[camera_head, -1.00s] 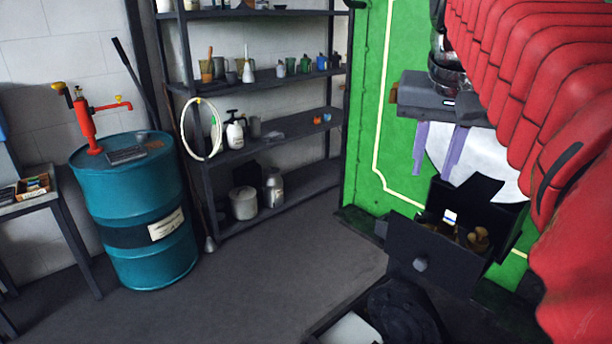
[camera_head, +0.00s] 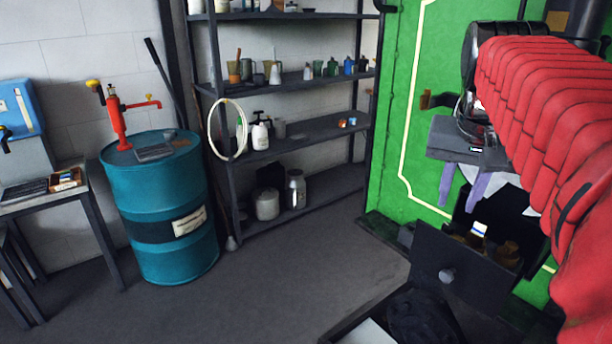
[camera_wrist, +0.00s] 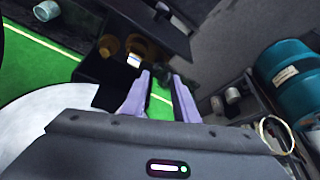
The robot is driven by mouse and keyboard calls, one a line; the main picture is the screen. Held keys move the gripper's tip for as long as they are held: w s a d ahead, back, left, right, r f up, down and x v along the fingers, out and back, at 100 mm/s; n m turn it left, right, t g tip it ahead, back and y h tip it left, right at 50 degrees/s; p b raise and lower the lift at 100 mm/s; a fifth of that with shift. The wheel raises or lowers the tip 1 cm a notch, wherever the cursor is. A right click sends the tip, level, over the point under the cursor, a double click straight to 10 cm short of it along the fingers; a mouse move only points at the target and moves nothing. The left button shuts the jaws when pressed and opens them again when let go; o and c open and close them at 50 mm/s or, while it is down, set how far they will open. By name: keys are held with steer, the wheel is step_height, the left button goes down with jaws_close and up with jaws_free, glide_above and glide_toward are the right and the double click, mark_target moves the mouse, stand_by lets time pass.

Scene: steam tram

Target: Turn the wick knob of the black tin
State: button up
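A black open tin (camera_head: 432,262) stands at the lower right in the head view, with a grey round knob (camera_head: 446,275) on its front face. Brass-coloured parts and a white label show inside it. In the wrist view the tin (camera_wrist: 92,68) is at the upper middle, beyond my fingers, and a small knob (camera_wrist: 162,10) shows on its far panel. My gripper (camera_head: 465,188) is open and empty, its two lavender fingers apart, above and behind the knob in the head view. In the wrist view the gripper (camera_wrist: 160,88) shows both fingertips, apart from the knob.
A teal drum (camera_head: 165,210) with a red pump stands at the left, beside a table (camera_head: 85,190). A dark shelf rack (camera_head: 300,195) with bottles and cans stands at the back. A green panel (camera_head: 395,130) rises behind the tin. The grey floor (camera_head: 310,270) between is clear.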

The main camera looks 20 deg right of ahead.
mark_target(448, 225)
steer(key=x, duration=0.5)
steer(key=shift+w+f, duration=0.2)
steer(key=shift+f, duration=0.05)
steer(key=shift+x, duration=0.9)
steer(key=shift+s, duration=0.15)
steer(key=shift+c, duration=0.6)
